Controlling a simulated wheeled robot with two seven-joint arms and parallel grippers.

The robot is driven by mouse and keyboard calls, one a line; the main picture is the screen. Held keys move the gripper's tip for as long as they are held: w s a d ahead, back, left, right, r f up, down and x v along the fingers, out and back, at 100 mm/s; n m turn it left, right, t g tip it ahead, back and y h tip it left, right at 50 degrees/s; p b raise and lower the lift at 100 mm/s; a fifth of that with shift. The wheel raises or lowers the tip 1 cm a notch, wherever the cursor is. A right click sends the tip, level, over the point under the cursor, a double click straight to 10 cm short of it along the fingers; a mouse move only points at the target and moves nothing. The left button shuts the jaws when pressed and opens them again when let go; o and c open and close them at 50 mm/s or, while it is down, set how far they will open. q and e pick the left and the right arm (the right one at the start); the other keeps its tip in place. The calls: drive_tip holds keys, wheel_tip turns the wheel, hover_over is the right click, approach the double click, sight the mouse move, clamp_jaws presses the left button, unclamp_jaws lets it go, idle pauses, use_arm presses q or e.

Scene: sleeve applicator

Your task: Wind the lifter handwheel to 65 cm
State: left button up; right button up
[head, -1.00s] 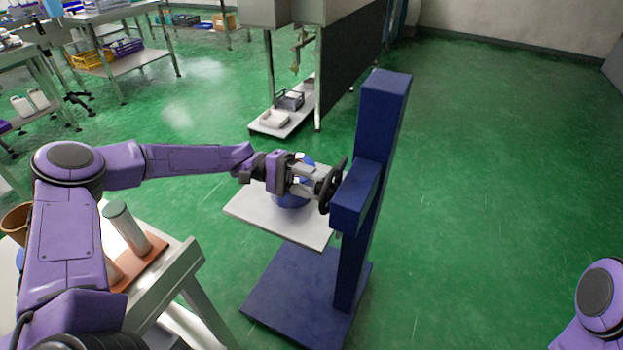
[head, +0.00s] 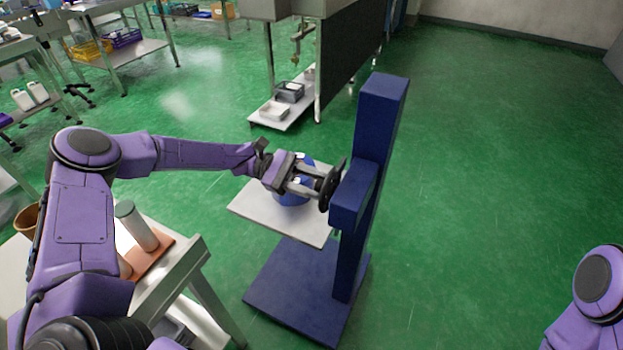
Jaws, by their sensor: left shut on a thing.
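The lifter is a blue column (head: 376,140) on a blue base plate (head: 296,285), with a pale platform (head: 265,217) on its left side. A black handwheel (head: 333,186) sits on the lifter's blue side block (head: 352,200). My left gripper (head: 322,188) reaches in from the left and is shut at the wheel's rim; its fingertips are partly hidden. A blue round object (head: 293,193) stands on the platform behind the gripper, partly covered. No height scale can be read. Only part of my right arm shows at the lower right; its gripper is out of view.
A table (head: 195,262) at the lower left carries grey cylinders (head: 138,228) on an orange-brown board (head: 150,258) and a brown pot (head: 28,220). A sink unit with a low shelf (head: 285,115) stands behind the lifter. The green floor right of the lifter is clear.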

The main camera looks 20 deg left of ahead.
use_arm(q)
drive_tip(key=shift+s+n+p, duration=0.15)
drive_tip(key=shift+n+p, duration=4.1)
drive_tip(key=shift+n, duration=8.15)
drive_tip(key=o, duration=1.1)
drive_tip(key=shift+c, duration=0.2)
